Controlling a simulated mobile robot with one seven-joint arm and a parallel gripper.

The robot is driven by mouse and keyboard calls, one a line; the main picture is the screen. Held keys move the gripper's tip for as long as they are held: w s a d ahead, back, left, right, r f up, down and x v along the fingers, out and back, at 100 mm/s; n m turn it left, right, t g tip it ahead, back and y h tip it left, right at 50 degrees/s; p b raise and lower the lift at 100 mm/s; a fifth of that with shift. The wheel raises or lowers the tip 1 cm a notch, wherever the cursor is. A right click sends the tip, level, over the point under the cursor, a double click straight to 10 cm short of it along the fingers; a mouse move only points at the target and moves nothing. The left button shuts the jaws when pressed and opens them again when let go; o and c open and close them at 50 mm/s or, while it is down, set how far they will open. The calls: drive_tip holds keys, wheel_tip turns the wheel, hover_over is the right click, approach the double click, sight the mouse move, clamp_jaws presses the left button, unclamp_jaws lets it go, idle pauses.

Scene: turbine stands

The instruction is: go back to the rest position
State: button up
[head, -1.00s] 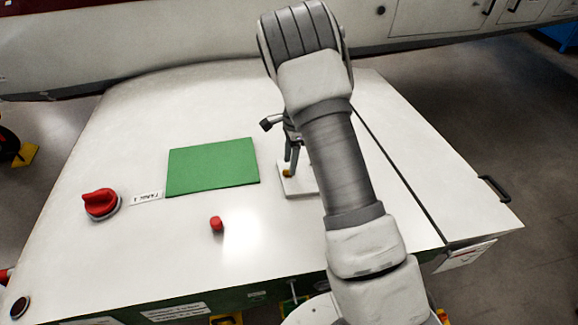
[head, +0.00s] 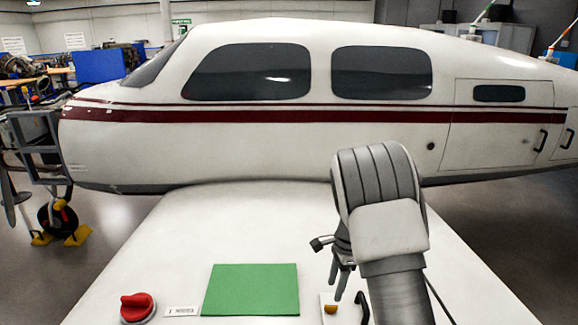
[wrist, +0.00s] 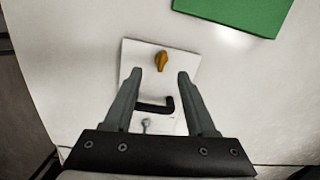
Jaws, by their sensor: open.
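My gripper (head: 349,290) is open in the head view, fingers pointing down at a white plate (head: 328,300) on the wing-like white surface. In the wrist view my gripper (wrist: 160,72) has its two grey fingers apart with nothing clamped between them. The white plate (wrist: 135,52) lies beneath them, with an orange knob (wrist: 161,60) just beyond the fingertips and a black bent handle (wrist: 156,106) showing between the fingers. I cannot tell how high the fingertips are above the plate. My arm hides part of the plate's surroundings in the head view.
A green mat (head: 252,290) lies left of the plate, and a red knob (head: 138,307) sits left of a small label (head: 182,311). A white aircraft fuselage (head: 300,140) with a dark red stripe stands behind the white surface (head: 235,220). Grey floor shows on both sides.

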drive_tip(key=s+r+n+t+b, duration=0.1)
drive_tip(key=s+r+n, duration=0.4)
drive_tip(key=r, duration=0.4)
drive_tip(key=s+r+n+t+b, duration=0.1)
drive_tip(key=s+r+n+t, duration=0.15)
drive_tip(key=s+r, duration=0.55)
drive_tip(key=s+r+n+t+h+b, duration=0.1)
drive_tip(key=s+r+n, duration=0.3)
drive_tip(key=s+n, duration=0.5)
drive_tip(key=shift+s+r+t+b, duration=0.4)
drive_tip(key=shift+s+t, duration=0.45)
drive_tip(key=shift+s, duration=2.65)
